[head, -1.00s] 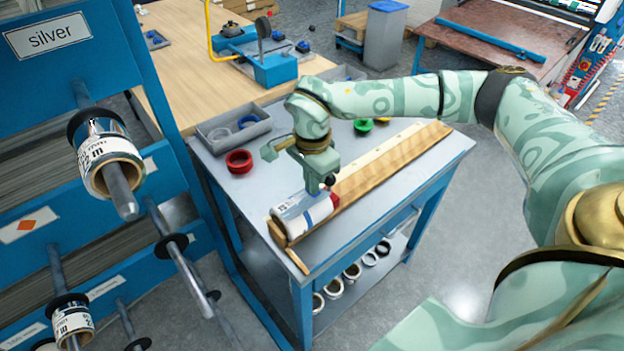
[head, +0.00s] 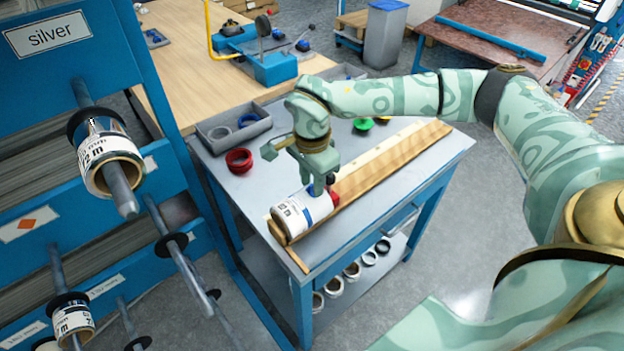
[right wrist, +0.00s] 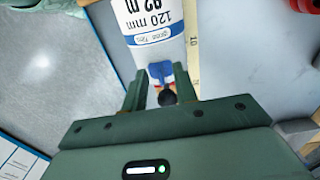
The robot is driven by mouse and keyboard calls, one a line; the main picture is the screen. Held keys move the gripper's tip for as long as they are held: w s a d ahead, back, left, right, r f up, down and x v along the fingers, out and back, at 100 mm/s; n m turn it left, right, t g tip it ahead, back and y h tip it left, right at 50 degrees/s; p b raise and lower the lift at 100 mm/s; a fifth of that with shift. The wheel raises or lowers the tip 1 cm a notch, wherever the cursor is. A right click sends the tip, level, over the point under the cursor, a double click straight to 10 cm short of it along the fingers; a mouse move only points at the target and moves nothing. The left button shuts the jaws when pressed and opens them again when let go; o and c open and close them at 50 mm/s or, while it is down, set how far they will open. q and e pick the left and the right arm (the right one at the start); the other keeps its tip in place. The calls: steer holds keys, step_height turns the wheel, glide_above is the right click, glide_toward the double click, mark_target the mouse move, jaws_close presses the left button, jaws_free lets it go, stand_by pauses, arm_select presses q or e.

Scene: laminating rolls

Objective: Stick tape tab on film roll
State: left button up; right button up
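The film roll (head: 295,214) is white with a printed label and a blue stripe. It lies at the near left end of the wooden strip on the grey table. In the right wrist view the roll (right wrist: 150,22) is upside down, reading 120 mm. My right gripper (head: 320,186) is low over the roll's right end, next to a red piece (head: 335,198). In the right wrist view the fingers (right wrist: 160,88) stand apart, with a small blue and red piece (right wrist: 160,71) and a dark round knob between them. I cannot tell whether they grip it or which piece is the tape tab. My left gripper is not in view.
A wooden strip (head: 390,165) runs across the grey table (head: 222,180). A blue rack (head: 100,200) with rolls on rods stands left.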

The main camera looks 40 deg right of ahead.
step_height(320, 180, up, 16)
steer(key=p, duration=0.4)
